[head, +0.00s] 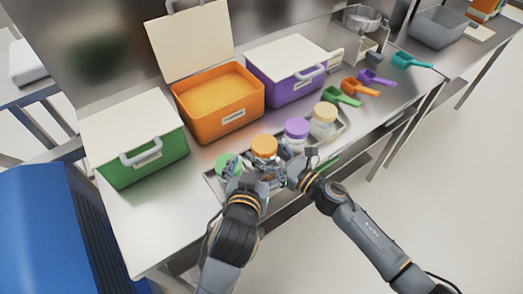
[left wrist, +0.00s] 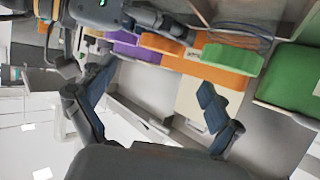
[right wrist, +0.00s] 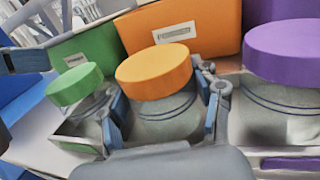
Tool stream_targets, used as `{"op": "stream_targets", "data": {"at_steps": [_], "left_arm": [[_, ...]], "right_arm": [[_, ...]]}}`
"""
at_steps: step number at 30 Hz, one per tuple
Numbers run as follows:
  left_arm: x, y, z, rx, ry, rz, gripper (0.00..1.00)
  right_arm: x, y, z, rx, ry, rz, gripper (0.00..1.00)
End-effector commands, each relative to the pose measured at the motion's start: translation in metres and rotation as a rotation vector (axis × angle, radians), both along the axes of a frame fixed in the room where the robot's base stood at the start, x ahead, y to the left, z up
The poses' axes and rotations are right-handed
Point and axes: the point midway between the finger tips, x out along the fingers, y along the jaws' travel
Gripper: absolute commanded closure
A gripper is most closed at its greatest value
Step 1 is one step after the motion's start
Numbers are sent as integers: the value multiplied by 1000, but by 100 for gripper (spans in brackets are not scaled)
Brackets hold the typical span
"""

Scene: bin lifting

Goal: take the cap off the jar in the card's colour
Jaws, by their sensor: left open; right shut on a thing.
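The jar with the orange cap (head: 264,145) stands in a shallow tray (head: 214,185), between the jars with the green cap (head: 228,164) and the purple cap (head: 296,128). A jar with a cream cap (head: 325,112) is at the tray's far end. My right gripper (head: 284,172) is shut on the orange-capped jar; the right wrist view shows its fingers either side of the glass (right wrist: 165,120), below the orange cap (right wrist: 153,68), which is on. My left gripper (head: 247,172) is open and empty, close to the green and orange caps. I cannot make out a colour card.
A green bin (head: 148,170), an open orange bin (head: 215,126) and a purple bin (head: 290,92) stand behind the jars. Green, orange, purple and teal scoops (head: 408,61) lie to the right. The steel table (head: 150,220) is bare at its front left.

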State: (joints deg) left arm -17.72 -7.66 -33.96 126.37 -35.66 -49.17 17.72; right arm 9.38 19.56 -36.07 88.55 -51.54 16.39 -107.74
Motion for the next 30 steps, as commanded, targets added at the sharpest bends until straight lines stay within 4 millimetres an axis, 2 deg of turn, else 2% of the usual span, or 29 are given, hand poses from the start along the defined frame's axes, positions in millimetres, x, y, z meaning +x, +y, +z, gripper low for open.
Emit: {"op": "stream_targets", "data": {"at_steps": [6, 12, 18, 26, 29, 30], "left_arm": [[41, -7, -16, 1, -2, 0, 9], [67, -11, -27, 1, -2, 0, 9], [78, -13, -32, -2, -3, -1, 9], [79, -13, -32, -2, -2, -1, 9], [79, -13, -32, -2, -2, -1, 25], [79, -13, -32, -2, -2, -1, 34]], "right_arm": [[0, 0, 1, 1, -1, 0, 92], [0, 0, 1, 1, -1, -1, 92], [0, 0, 1, 1, -1, -1, 92], [0, 0, 0, 1, -1, -1, 92], [0, 0, 0, 1, -1, -1, 92], [0, 0, 0, 1, -1, -1, 92]]}}
